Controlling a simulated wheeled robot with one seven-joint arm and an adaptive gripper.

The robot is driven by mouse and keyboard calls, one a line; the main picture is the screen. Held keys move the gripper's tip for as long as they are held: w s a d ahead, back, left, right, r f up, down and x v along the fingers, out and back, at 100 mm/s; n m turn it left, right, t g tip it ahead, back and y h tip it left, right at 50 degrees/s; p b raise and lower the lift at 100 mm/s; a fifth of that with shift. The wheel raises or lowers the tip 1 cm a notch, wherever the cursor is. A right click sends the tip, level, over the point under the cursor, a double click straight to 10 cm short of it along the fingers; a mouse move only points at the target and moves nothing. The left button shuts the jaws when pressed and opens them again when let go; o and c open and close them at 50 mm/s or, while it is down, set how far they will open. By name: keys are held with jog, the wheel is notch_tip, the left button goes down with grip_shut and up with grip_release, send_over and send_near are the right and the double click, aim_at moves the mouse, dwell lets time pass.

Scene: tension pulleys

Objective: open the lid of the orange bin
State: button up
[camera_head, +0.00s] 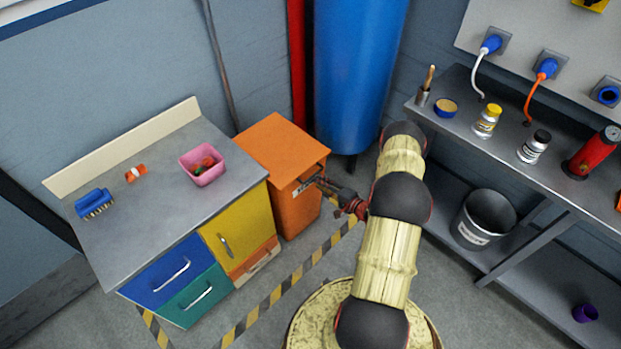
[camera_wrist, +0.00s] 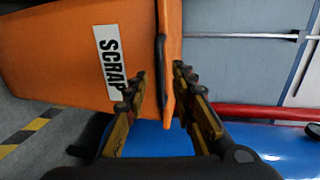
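The orange bin (camera_head: 298,208) stands between the workbench cabinet and the blue cylinder. Its flat orange lid (camera_head: 278,143) looks shut. In the wrist view the bin body (camera_wrist: 60,55) is turned sideways, with a white "SCRAP" label (camera_wrist: 110,58) on its front. The lid's edge (camera_wrist: 172,40) runs down the picture, with a dark strip (camera_wrist: 162,65) along it. My gripper (camera_head: 314,183) is at the bin's upper front. In the wrist view my gripper (camera_wrist: 161,78) has its fingers apart, one on each side of the lid's edge. Any contact is unclear.
The grey-topped cabinet (camera_head: 150,190) with coloured drawers stands left of the bin and holds a pink box (camera_head: 203,165). The blue cylinder (camera_head: 358,70) and a red pipe (camera_head: 297,60) are behind. A shelf with a grey bucket (camera_head: 484,219) is at right.

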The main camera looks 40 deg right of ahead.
aim_at(311, 177)
jog(key=shift+b+x, duration=0.9)
jog(key=shift+x, duration=2.3)
jog(key=shift+c, duration=1)
jog(key=c, duration=0.4)
jog(key=shift+f, duration=0.1)
grip_shut()
